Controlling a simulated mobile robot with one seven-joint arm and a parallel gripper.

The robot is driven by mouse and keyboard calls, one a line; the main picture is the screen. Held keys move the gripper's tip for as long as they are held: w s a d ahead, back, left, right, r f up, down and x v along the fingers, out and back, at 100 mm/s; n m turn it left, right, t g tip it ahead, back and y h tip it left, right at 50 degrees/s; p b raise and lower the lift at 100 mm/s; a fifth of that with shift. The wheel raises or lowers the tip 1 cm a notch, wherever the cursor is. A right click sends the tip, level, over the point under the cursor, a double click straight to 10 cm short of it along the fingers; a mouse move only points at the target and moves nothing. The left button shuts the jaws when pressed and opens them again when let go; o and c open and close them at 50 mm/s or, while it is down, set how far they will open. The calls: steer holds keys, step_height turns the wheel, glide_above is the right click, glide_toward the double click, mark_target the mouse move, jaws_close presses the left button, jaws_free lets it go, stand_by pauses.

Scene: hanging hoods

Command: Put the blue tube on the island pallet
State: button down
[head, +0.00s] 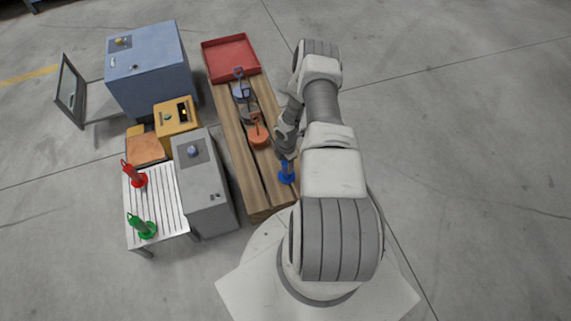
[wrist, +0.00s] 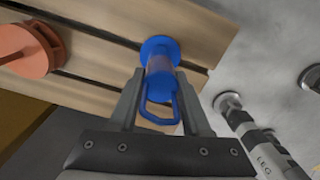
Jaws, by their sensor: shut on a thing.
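The blue tube (head: 287,177) has a round foot and a loop handle. It is at the near right edge of a long slatted wooden surface (head: 243,165), which looks like the pallet. My gripper (head: 286,152) is above it, partly hidden by my arm in the head view. In the wrist view my gripper (wrist: 160,76) is shut on the blue tube (wrist: 160,50), with a finger on each side and the loop between them. The foot points at the planks (wrist: 105,50), close to their edge; I cannot tell whether it touches them.
An orange round piece (head: 258,136), darker round pieces (head: 247,108) and a red tray (head: 230,57) occupy the wood further back. Left stand a grey box (head: 205,190), a yellow box (head: 176,118), a blue cabinet (head: 150,70), and a slatted table with red (head: 137,178) and green tubes (head: 143,228).

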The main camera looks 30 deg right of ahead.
steer(key=shift+c, duration=1.8)
jaws_free()
steer(key=shift+f, duration=0.15)
step_height(320, 180, up, 12)
steer(key=p, duration=0.4)
steer(key=shift+p, duration=0.3)
steer(key=w+r+m+t+h, duration=0.1)
steer(key=w+r+m, duration=0.2)
steer(key=r, duration=1.1)
steer(key=w+r+m+h, duration=0.2)
steer(key=w+r, duration=0.1)
steer(key=r, duration=1.1)
steer(key=s+a+r+m+t, duration=0.1)
steer(key=s+a+r+m, duration=0.2)
steer(key=r, duration=0.6)
steer(key=s+a+r+m+t, duration=0.15)
steer(key=a+r, duration=0.25)
steer(key=r, duration=0.4)
steer(key=s+a+r+m+t+y, duration=0.1)
steer(key=s+a+r+m, duration=0.3)
steer(key=s, duration=0.5)
steer(key=s+a+r+m+t+y, duration=0.1)
steer(key=s+a+r+m, duration=0.3)
steer(key=s+a+r, duration=0.4)
steer(key=shift+s+a+r+y, duration=0.35)
steer(key=shift+s+a+y, duration=0.2)
steer(key=shift+s, duration=0.35)
